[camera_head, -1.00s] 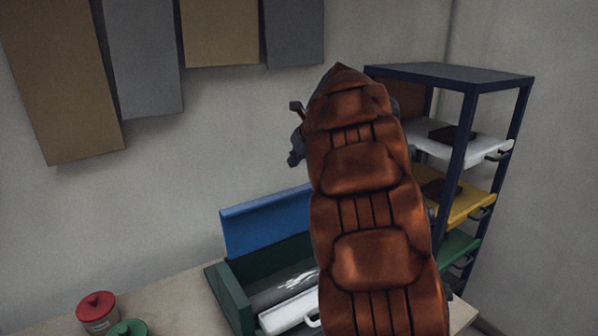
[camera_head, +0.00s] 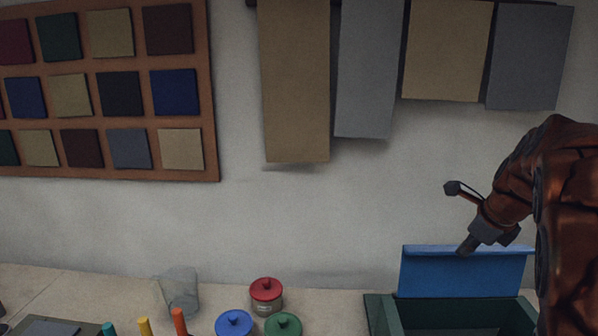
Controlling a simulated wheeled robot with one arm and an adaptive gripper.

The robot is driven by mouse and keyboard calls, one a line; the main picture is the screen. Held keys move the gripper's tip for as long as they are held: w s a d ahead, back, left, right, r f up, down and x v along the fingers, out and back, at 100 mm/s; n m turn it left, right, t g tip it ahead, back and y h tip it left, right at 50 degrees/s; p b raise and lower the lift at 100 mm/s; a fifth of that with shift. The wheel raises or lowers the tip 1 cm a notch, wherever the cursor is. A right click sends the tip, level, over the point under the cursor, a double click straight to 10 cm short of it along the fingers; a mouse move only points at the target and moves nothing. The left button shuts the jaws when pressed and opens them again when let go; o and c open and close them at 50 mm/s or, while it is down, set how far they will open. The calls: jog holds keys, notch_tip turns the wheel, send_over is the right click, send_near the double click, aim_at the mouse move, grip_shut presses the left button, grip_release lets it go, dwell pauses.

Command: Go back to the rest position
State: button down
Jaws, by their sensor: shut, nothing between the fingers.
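My arm, covered in padded reddish-brown velvet, fills the right edge of the head view. My gripper (camera_head: 467,245) is small and dark at its end, pointing down and left. It is shut and empty, in front of the upright blue lid (camera_head: 425,275) of a green box (camera_head: 378,312) in this view. The box's lower part is cut off by the frame.
Red (camera_head: 266,294), blue (camera_head: 234,323) and green (camera_head: 283,325) lidded jars and a clear cup (camera_head: 180,292) stand on the table (camera_head: 60,282). Colored pegs are at the front. Fabric panels (camera_head: 295,90) and a swatch board (camera_head: 215,100) hang on the wall.

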jog(key=s+a+f+n+g, duration=0.2)
jog(key=s+a+f+n, duration=0.3)
jog(key=s+n, duration=0.4)
jog(key=s+a+f+n+g+b, duration=0.1)
jog(key=s+a+f+n+g, duration=0.1)
jog(key=s+a+f+n, duration=0.3)
jog(key=s+a+f+n+g, duration=0.3)
jog(key=s+a+f+n, duration=0.2)
jog(key=s+n, duration=0.8)
jog(key=s+a, duration=0.2)
jog(key=s, duration=0.5)
jog(key=shift+f+n, duration=0.25)
jog(key=shift+n, duration=0.05)
